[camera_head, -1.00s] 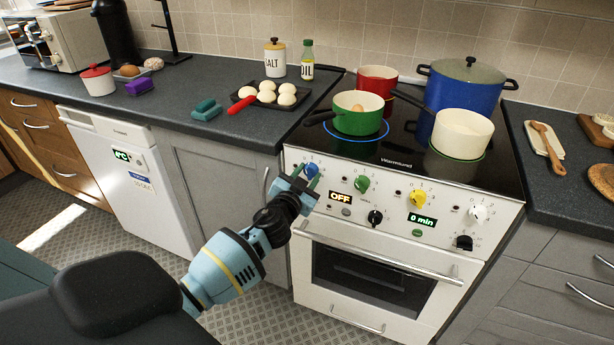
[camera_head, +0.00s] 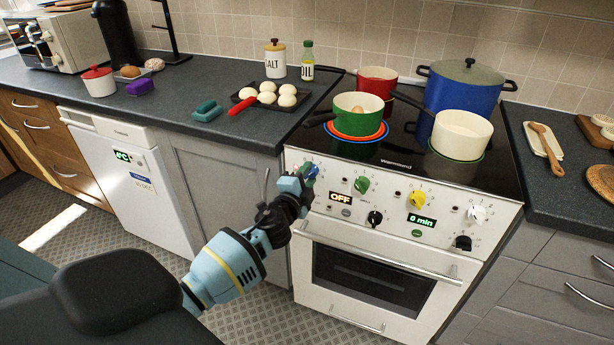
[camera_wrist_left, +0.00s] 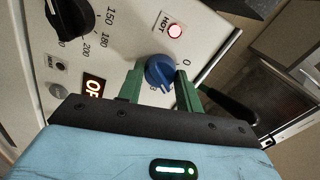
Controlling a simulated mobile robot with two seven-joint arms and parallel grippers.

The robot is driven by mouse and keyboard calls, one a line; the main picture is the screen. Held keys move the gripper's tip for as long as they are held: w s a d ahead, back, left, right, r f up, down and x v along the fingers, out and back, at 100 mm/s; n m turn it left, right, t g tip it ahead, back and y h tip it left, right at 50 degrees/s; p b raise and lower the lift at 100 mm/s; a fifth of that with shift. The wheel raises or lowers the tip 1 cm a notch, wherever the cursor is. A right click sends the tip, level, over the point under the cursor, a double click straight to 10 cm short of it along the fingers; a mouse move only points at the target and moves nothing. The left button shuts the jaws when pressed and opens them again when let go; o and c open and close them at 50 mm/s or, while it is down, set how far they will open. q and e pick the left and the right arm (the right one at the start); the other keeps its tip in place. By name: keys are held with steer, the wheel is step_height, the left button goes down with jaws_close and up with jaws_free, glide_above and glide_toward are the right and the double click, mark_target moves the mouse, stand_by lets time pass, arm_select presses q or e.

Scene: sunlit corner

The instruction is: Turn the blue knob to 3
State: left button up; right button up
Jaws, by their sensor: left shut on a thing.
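The blue knob (camera_head: 310,170) is at the left end of the white stove's front panel (camera_head: 330,220), mostly covered by my left gripper (camera_head: 303,173). In the left wrist view the blue knob (camera_wrist_left: 160,71) sits between the two green fingers of my left gripper (camera_wrist_left: 161,85), which is shut on it. A 0 is printed beside the knob on its right there. The other numbers of its dial are hidden, and I cannot tell which setting it points to. My right gripper is not in view.
A green pot (camera_head: 358,120) with an egg stands inside a lit orange-red ring. A red HOT lamp (camera_wrist_left: 175,31) glows near the knob. Green (camera_head: 362,184), yellow (camera_head: 417,199) and white (camera_head: 477,213) knobs are farther right. The oven handle (camera_head: 380,252) sticks out below.

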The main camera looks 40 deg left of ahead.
arm_select(q)
steer(key=m, duration=0.5)
steer(key=shift+p, duration=0.35)
steer(key=shift+m, duration=1.7)
steer(key=o, duration=1)
steer(key=p+v, duration=0.1)
steer(key=v, duration=0.7)
steer(key=shift+w, duration=0.1)
